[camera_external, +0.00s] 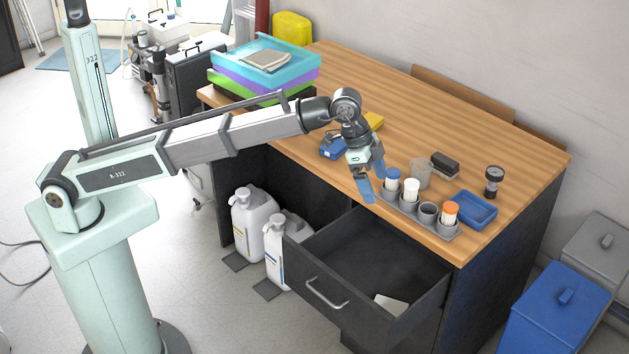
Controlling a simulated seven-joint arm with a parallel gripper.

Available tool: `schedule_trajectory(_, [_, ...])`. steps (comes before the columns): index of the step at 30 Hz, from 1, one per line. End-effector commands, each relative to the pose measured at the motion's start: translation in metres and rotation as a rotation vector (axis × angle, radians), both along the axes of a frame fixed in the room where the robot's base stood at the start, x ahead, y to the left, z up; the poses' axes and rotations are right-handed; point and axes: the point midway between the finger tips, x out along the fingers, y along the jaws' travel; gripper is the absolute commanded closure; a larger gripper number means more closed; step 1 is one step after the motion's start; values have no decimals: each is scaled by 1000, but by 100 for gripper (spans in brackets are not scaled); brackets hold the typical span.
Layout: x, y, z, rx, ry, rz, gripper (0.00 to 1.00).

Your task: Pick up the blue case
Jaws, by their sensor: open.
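A small blue case (333,149) lies on the wooden desk near its front edge, just left of my gripper's wrist. Part of it may be hidden behind my arm. My gripper (371,184) has blue fingers that point down and stand apart with nothing between them. It hangs at the front edge of the desk, to the right of the blue case and left of a grey holder. I cannot tell its exact height above the desk.
The grey holder (409,217) carries several capped containers. A blue tray (476,209), a beige cup (420,173), a dark block (445,164) and a gauge (493,181) stand nearby. An open drawer (352,264) juts out below. Stacked colored trays (265,75) stand at the left.

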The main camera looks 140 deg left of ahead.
Motion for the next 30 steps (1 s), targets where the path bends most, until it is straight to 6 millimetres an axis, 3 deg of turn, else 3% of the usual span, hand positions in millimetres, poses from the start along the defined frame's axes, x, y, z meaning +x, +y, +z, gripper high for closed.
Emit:
schedule_trajectory(11, [-103,94,-4,-84,49,405,4])
schedule_trajectory(18, [-213,164,-4,-154,83,805,4])
schedule_trajectory(24, [-297,202,-3,-195,103,1102,4])
schedule_trajectory(30, [-357,222,-2,-220,114,1308,4])
